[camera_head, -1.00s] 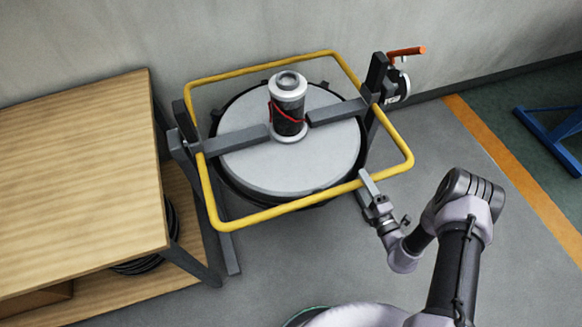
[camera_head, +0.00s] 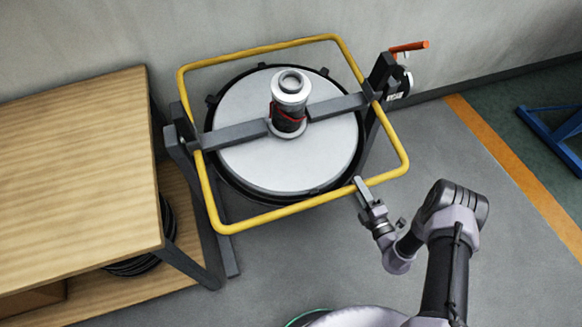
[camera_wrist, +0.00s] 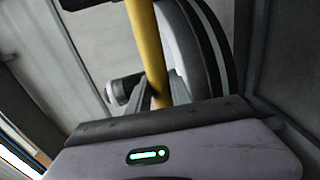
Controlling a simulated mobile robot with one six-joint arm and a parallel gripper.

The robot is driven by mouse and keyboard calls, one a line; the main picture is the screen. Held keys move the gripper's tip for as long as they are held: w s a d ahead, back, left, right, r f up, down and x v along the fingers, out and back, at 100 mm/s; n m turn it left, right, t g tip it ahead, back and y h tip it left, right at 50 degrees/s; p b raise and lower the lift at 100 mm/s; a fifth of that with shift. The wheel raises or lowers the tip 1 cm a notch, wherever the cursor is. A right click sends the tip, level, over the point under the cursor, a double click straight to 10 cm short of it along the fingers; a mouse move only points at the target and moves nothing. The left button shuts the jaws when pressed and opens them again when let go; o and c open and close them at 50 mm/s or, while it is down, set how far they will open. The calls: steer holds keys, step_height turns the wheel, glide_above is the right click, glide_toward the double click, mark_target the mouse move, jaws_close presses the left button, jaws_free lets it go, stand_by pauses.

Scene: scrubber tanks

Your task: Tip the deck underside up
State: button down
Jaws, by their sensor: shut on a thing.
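The deck (camera_head: 250,165) is a round pale disc with a black rim, tilted slightly towards the head camera. A grey cylinder with a dark, red-wired middle (camera_head: 289,103) stands at its centre. A yellow tube frame (camera_head: 290,209) surrounds the deck and is joined to a grey crossbar (camera_head: 235,135). My gripper (camera_head: 359,184) is shut on the near bar of the yellow frame, right of its middle. In the wrist view, the yellow bar (camera_wrist: 147,45) runs down between the grey fingers (camera_wrist: 161,92), with the deck's rim behind it. The deck's underside is hidden in the head view.
Dark posts (camera_head: 382,72) carry the crossbar at both ends. An orange-handled lever (camera_head: 409,46) is at the right post. A wooden bench (camera_head: 75,165) stands close on the left, with coiled black hose below. A wall is behind. The floor at the right is open.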

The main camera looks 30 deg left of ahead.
steer(key=shift+f, duration=0.4)
steer(key=shift+a+f, duration=0.1)
steer(key=shift+f, duration=0.05)
step_height(320, 180, down, 6)
steer(key=w+a, duration=0.2)
steer(key=shift+f, duration=0.2)
steer(key=c, duration=1)
jaws_free()
steer(key=shift+a, duration=0.1)
steer(key=p+v, duration=0.1)
steer(key=v, duration=0.8)
steer(key=shift+p, duration=0.4)
steer(key=shift+r, duration=0.1)
